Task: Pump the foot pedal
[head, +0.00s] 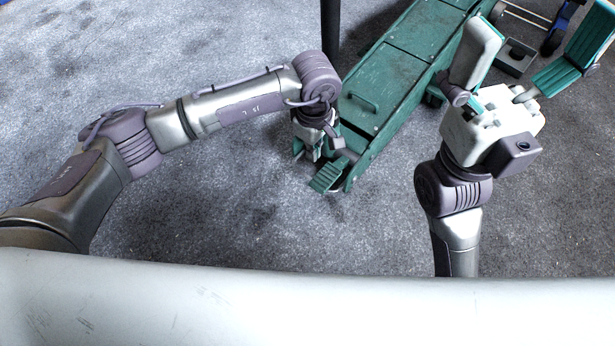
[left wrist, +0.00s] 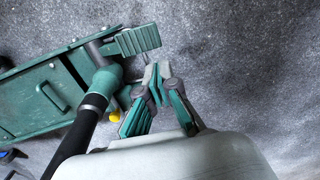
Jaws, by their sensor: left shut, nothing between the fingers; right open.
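The green trolley jack (head: 392,85) lies diagonally on the floor. Its ribbed green foot pedal (head: 327,178) sticks out at the near end. In the left wrist view, the pedal (left wrist: 138,40) is just beyond my left fingertips, slightly to the left. My left gripper (head: 310,155) is shut and empty beside the pedal, partly hidden by its own wrist in the head view. Its closed fingertips show in the left wrist view (left wrist: 158,72); I cannot tell whether they touch the pedal. My right gripper (head: 545,35) is open and empty, its fingers wide apart, right of the jack.
A black upright pole (head: 330,25) stands at the jack's left side; it shows in the left wrist view too (left wrist: 75,138). A wheeled item with blue parts (head: 553,38) is at the top right. Grey carpet (head: 240,190) lies open left of and in front of the jack.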

